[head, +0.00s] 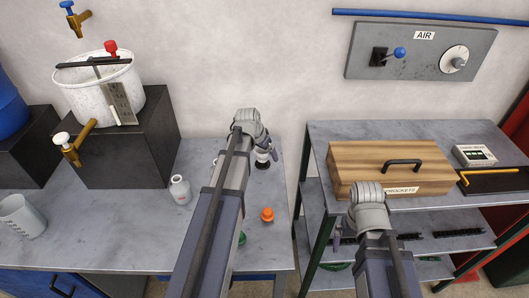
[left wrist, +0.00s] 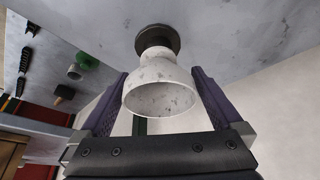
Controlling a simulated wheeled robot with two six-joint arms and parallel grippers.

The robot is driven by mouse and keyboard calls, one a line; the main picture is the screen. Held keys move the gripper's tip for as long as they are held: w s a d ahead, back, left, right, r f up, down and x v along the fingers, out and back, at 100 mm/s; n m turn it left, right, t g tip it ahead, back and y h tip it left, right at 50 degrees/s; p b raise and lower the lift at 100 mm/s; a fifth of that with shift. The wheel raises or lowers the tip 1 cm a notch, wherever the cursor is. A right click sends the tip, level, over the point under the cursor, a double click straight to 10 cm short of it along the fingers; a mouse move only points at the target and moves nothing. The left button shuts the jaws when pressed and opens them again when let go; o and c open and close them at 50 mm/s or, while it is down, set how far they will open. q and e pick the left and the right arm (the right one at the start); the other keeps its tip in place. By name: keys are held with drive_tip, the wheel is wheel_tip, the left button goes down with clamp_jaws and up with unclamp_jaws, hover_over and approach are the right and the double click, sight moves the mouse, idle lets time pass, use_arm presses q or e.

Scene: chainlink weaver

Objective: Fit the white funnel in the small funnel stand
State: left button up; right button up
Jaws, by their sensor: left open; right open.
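The white funnel (left wrist: 160,88) is between the two fingers of my left gripper (left wrist: 159,75) in the left wrist view, its wide mouth towards the camera. Its narrow end meets a dark round piece, seemingly the small funnel stand (left wrist: 157,37), on the grey table. How deep it sits is hidden. My left gripper is open, with a finger on each side of the funnel. In the head view, the funnel (head: 262,156) and its dark base (head: 262,166) show partly behind my left gripper. My right gripper (head: 367,203) is open in front of the wooden box.
A wooden box (head: 385,165) sits on the right bench. A gap separates both tables.

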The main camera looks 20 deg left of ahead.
use_arm(q)
drive_tip(key=p+v, duration=0.7)
drive_tip(key=v, duration=0.1)
drive_tip(key=shift+w+f, duration=0.1)
drive_tip(key=shift+f, duration=0.15)
idle(0.5)
drive_tip(key=b+x, duration=0.7)
drive_tip(key=shift+w+f, duration=0.1)
drive_tip(key=shift+f, duration=0.25)
drive_tip(key=shift+r+p, duration=0.3)
drive_tip(key=shift+r, duration=0.15)
drive_tip(key=shift+f, duration=0.15)
